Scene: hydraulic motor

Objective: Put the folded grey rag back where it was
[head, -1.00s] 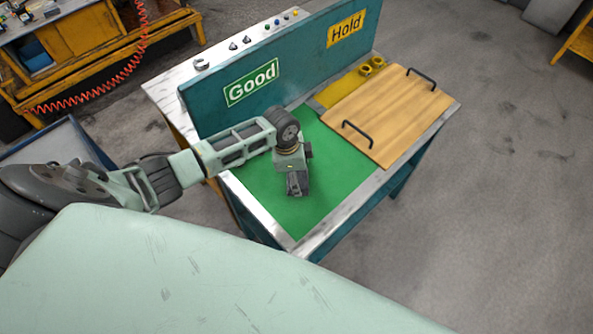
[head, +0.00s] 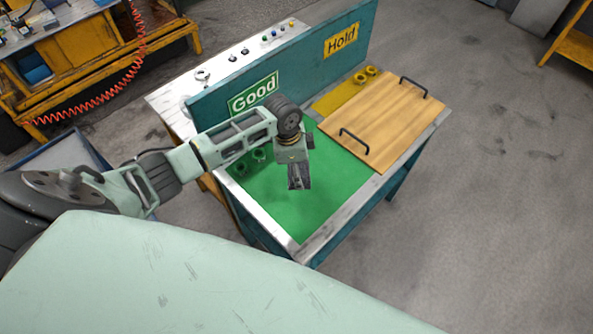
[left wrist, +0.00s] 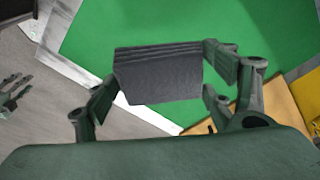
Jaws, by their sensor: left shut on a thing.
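The folded grey rag (left wrist: 158,78) is a dark grey, layered block between the fingers of my left gripper (left wrist: 160,88) in the left wrist view. In the head view, my left gripper (head: 299,178) is shut on the rag and holds it over the green "Good" area (head: 305,215) of the teal bench. The rag shows there only as a small dark patch. I cannot tell its exact height over the green surface. What looks like my right gripper (left wrist: 12,98) shows small at the left edge of the left wrist view; its jaw state is unclear.
Two green rings (head: 259,155) stand on the green area by the "Good" panel. A wooden board (head: 383,120) with two black handles covers much of the "Hold" side. Two yellow rings (head: 360,78) stand behind it. The green area's front part is clear.

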